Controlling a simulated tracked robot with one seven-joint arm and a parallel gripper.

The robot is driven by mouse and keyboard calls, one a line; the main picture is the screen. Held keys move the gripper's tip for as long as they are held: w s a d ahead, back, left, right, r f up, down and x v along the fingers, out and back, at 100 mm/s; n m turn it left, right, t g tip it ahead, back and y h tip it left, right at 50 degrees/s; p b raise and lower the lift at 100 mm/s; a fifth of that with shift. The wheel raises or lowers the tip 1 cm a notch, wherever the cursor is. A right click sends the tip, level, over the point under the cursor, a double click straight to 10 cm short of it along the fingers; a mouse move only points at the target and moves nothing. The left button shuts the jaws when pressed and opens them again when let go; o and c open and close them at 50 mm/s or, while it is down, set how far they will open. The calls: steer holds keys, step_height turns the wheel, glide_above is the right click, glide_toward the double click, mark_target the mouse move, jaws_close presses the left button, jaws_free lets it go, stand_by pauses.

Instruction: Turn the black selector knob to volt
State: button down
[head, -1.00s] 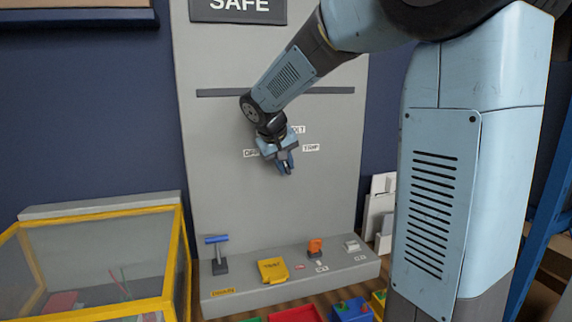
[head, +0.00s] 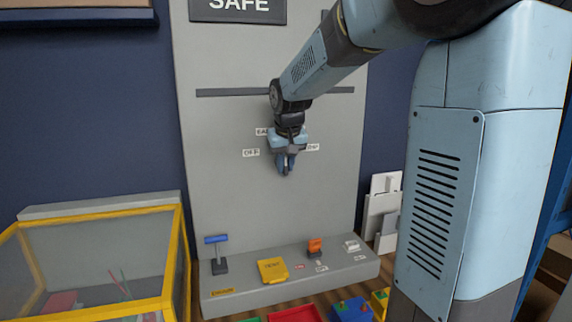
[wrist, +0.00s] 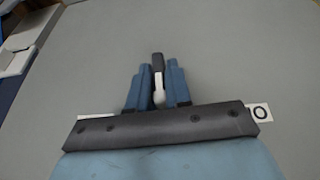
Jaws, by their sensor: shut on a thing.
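The black selector knob (wrist: 158,64), with a white lower part, shows in the wrist view between the two blue fingers of my gripper (wrist: 155,83). The fingers are shut on it. In the head view my gripper (head: 285,167) is at the grey panel and hides the knob. An OFF label (head: 251,153) is left of the gripper. A partly covered label (head: 262,132) is at its upper left, and another (head: 313,147) is at its right. No VOLT label is readable; my arm covers the upper right of the dial.
The grey panel (head: 225,120) stands upright with a SAFE sign (head: 238,8) on top. A yellow-framed case (head: 100,265) is at left.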

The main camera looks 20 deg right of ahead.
steer(key=y, duration=0.3)
steer(key=m+y, duration=0.1)
steer(key=shift+d, duration=0.25)
steer(key=shift+y, duration=0.4)
steer(key=c, duration=1.1)
jaws_free()
steer(key=shift+c, duration=0.2)
steer(key=v, duration=1.3)
steer(key=shift+s+d+r, duration=0.15)
steer(key=shift+d+r, duration=0.05)
steer(key=shift+r, duration=0.05)
